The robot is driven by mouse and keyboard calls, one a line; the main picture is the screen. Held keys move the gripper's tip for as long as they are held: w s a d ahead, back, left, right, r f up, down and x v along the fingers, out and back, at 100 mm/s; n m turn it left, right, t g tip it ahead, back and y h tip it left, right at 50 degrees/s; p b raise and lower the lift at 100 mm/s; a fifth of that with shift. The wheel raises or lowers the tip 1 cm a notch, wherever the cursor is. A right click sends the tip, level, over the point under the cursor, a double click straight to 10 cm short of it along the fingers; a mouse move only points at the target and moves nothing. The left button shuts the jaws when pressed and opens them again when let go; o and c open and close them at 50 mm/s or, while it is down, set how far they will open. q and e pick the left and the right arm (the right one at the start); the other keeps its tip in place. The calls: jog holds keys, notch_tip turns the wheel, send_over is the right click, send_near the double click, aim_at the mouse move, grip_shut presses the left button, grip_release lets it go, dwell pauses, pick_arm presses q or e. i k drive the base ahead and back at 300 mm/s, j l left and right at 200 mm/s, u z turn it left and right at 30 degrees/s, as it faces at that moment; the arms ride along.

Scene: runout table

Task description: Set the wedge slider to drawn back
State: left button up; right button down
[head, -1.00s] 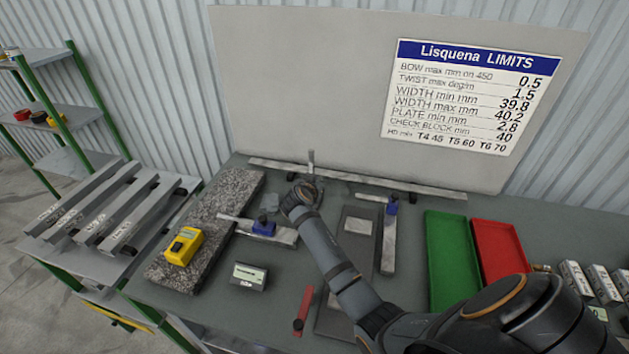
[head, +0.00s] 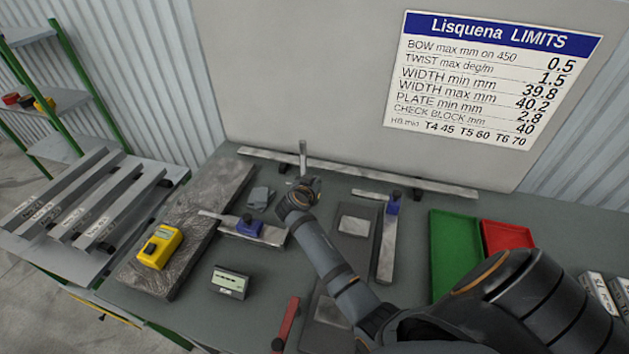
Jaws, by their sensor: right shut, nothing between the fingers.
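Two tools with blue blocks on flat metal bars lie on the table. The left blue block (head: 249,225) sits on a short bar, with a thin strip pointing left over the granite plate. The right blue block (head: 393,204) sits near the top of a bar lying lengthwise. I cannot tell for sure which one is the wedge slider. My right gripper (head: 303,188) is shut and empty, behind and to the right of the left blue block and apart from it. Its fingertips are largely hidden by its own wrist. My left gripper is out of view.
A granite plate (head: 206,215) carries a yellow instrument (head: 159,247). A small grey piece (head: 260,197) lies left of my right gripper. A long rail (head: 420,187) runs along the back. A grey display box (head: 230,282), red strip (head: 287,322), green tray (head: 456,255) and red tray (head: 505,236) lie around.

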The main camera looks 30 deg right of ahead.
aim_at(246, 225)
jog(key=k+j, duration=0.1)
jog(key=j, duration=0.15)
jog(key=k+j+z, duration=0.1)
jog(key=j, duration=0.2)
jog(key=k+j, duration=0.35)
jog(key=k, duration=0.15)
